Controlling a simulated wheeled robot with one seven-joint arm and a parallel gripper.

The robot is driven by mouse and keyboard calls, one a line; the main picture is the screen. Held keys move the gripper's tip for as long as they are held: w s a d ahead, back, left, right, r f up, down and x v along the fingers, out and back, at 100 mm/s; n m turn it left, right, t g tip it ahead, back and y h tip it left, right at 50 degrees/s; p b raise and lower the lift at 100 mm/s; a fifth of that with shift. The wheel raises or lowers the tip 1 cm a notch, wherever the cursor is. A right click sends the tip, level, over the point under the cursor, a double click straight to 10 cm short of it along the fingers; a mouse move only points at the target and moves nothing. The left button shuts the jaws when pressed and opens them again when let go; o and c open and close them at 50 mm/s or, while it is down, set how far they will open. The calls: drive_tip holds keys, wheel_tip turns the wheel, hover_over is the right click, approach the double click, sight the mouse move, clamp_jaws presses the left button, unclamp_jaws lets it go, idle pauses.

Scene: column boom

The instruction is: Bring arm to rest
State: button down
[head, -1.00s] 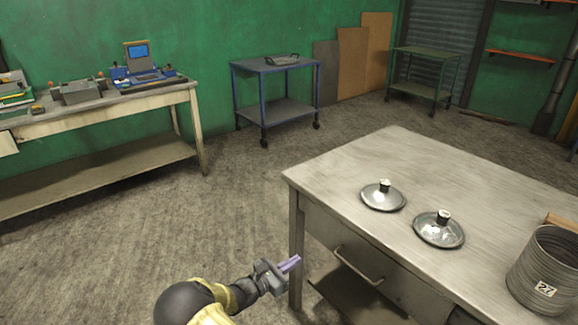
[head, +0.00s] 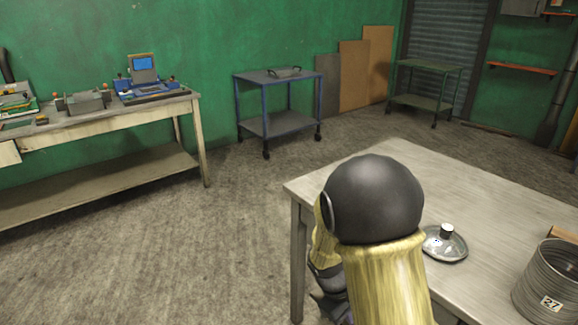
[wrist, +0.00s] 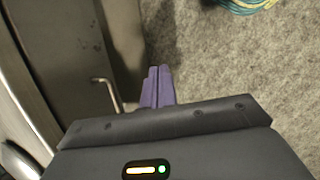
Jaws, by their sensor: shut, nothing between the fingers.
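My gripper (wrist: 157,88) shows in the wrist view with its two purple fingers together and nothing between them. It points down past the front of the metal table, beside the drawer handle (wrist: 106,95), over the concrete floor. In the head view my arm, with a black rounded joint and yellow links, is folded up in front of the metal table (head: 390,152). It hides most of the gripper and part of the tabletop there.
A metal lid (head: 444,244) and a can marked 27 (head: 552,285) stand on the table. A coil of cable (wrist: 245,4) lies on the floor. A blue cart (head: 278,76) and a workbench (head: 100,118) stand farther back. The floor at left is clear.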

drive_tip(key=s+r+m+t+y, duration=0.3)
drive_tip(key=s+r+m+y, duration=0.1)
drive_tip(key=s+r+m, duration=0.4)
drive_tip(key=w+p+v, duration=0.2)
drive_tip(key=p+v, duration=0.7)
drive_tip(key=w+p+v, duration=0.2)
drive_tip(key=p+v, duration=0.7)
drive_tip(key=p, duration=0.1)
drive_tip(key=shift+w+d+r, duration=0.2)
drive_tip(key=shift+d+r, duration=0.2)
drive_tip(key=shift+r, duration=0.3)
